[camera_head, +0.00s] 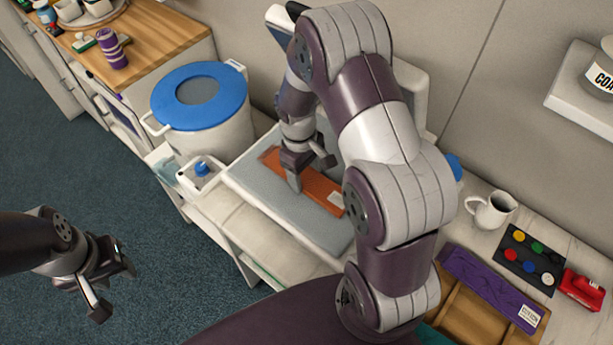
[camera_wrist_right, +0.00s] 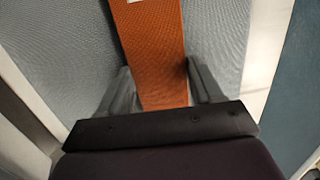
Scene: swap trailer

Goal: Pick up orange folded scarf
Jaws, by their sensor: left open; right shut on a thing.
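The orange folded scarf (camera_head: 320,187) is a flat strip with a pale label, lying on a grey padded surface (camera_head: 281,201) with a white rim. My right gripper (camera_head: 308,178) is over the scarf, pointing down, with its fingers shut on it. In the right wrist view the scarf (camera_wrist_right: 155,60) runs between the two fingers (camera_wrist_right: 161,92), one along each long side. Whether the scarf is lifted off the surface cannot be told. My left gripper (camera_head: 112,286) is open and empty above the blue floor at the left.
A white pot with a blue lid (camera_head: 199,95) stands left of the padded surface. At the right are a white mug (camera_head: 491,210), a purple folded cloth (camera_head: 490,287), a board with coloured discs (camera_head: 530,259) and a red item (camera_head: 581,290). Open floor (camera_head: 60,165) lies at left.

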